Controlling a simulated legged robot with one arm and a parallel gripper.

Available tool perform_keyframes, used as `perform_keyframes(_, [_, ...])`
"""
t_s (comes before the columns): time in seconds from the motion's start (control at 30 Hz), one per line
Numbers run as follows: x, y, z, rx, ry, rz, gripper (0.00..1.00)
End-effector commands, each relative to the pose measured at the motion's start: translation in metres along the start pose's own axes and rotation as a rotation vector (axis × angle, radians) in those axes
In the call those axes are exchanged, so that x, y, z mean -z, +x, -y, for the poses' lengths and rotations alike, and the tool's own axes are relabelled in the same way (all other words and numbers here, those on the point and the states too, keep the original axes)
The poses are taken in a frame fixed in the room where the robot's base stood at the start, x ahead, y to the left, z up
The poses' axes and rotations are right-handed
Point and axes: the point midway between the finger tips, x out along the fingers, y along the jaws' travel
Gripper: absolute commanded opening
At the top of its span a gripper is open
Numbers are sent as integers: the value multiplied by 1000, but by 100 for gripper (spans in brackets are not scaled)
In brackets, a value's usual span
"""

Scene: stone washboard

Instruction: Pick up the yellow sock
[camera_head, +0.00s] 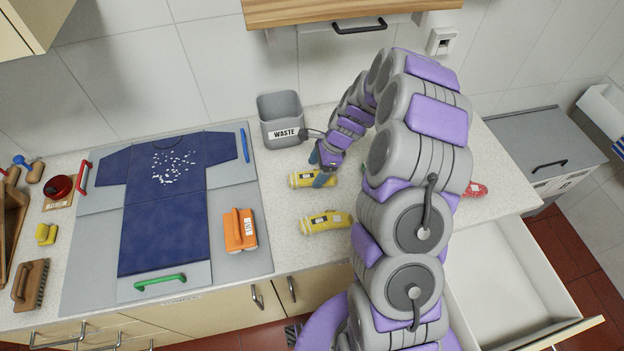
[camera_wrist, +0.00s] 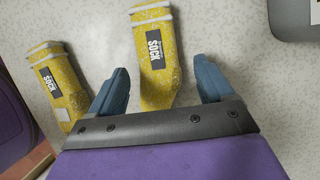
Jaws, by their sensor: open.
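Two yellow socks with black SOCK labels lie on the pale speckled counter. The farther yellow sock (camera_head: 302,180) is at my gripper, and in the wrist view this sock (camera_wrist: 158,55) lies with its lower part between the two blue fingers. My gripper (camera_wrist: 160,88) is open, one finger on each side of the sock; I cannot tell whether they touch it. In the head view my gripper (camera_head: 324,170) is low over the counter. The nearer yellow sock (camera_head: 325,222) lies apart, outside the left finger in the wrist view (camera_wrist: 55,85).
A grey WASTE bin (camera_head: 281,120) stands behind the socks. A blue shirt (camera_head: 165,200) lies on a board at left, with an orange-handled brush (camera_head: 240,230) beside it. A red item (camera_head: 475,190) lies right of my arm. An open drawer (camera_head: 500,265) is at lower right.

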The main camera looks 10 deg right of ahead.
Motion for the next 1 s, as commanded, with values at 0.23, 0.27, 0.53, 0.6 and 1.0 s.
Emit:
perform_keyframes(0.23, [0, 26, -1, -4, 2, 2, 81])
perform_keyframes(0.27, [0, 26, -1, -3, 2, 2, 81])
perform_keyframes(0.53, [0, 25, -1, -2, 1, 1, 67])
perform_keyframes(0.6, [0, 25, -1, -2, 1, 1, 61])
perform_keyframes(1.0, [0, 25, -1, -2, 1, 1, 26])
